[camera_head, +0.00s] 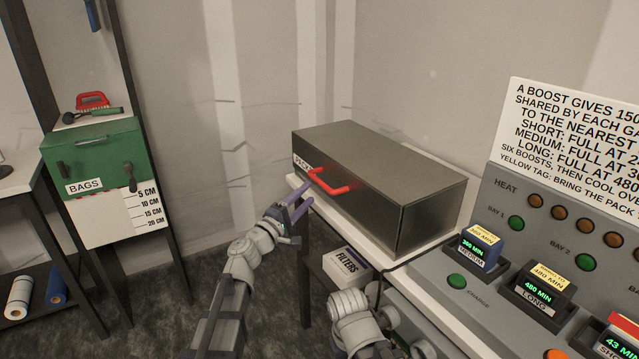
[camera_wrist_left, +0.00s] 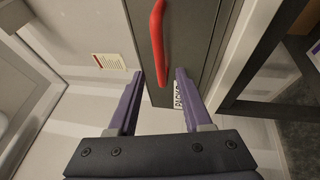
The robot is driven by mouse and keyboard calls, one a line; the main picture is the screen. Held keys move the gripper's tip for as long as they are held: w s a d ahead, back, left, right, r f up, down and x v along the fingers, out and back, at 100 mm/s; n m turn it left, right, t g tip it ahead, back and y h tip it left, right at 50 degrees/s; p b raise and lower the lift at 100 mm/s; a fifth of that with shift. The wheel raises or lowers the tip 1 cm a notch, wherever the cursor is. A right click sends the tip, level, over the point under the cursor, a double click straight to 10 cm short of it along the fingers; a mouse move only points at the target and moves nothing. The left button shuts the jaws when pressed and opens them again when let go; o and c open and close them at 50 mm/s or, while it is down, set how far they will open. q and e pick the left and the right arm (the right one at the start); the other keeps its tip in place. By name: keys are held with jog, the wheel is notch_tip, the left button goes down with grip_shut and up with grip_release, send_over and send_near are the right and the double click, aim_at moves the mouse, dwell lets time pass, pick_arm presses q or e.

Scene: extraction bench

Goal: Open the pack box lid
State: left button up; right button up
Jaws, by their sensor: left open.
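The pack box (camera_head: 428,212) is a dark grey metal box with a red handle (camera_head: 335,187) on its front face. It sits on a white-topped bench and looks closed. Its label is partly readable in the left wrist view. My left gripper (camera_head: 300,199) is open and empty, just in front of the box and below and left of the handle. My right gripper is out of view.
A control panel (camera_head: 478,190) with lights and timer packs stands at the right. A FILTERS container (camera_head: 347,266) is below the pack box. A green BAGS box (camera_head: 95,150) stands on the left rack. The wall is close behind the pack box.

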aim_at(320, 183)
pick_arm(q)
jog(key=p+x, duration=0.1)
jog(key=x, duration=0.6)
jog(key=shift+s, duration=0.1)
grip_shut()
dwell(1.2)
